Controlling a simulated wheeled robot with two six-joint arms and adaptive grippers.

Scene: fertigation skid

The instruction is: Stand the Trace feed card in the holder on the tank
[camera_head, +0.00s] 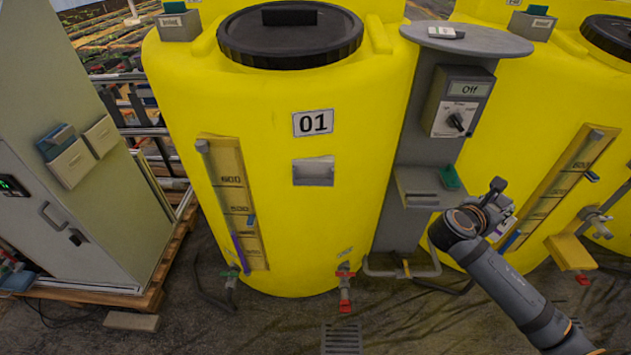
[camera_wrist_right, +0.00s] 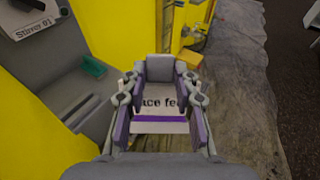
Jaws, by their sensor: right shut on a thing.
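My left gripper is not in view.
The grey stirrer post (camera_head: 405,150) carries a switch box (camera_head: 460,103) and a ledge (camera_head: 416,188) with a green block (camera_head: 449,177). A second yellow tank (camera_head: 540,90) stands at the right. A grey cabinet (camera_head: 95,220) stands at the left. Red-handled valves (camera_head: 345,292) stick out low.

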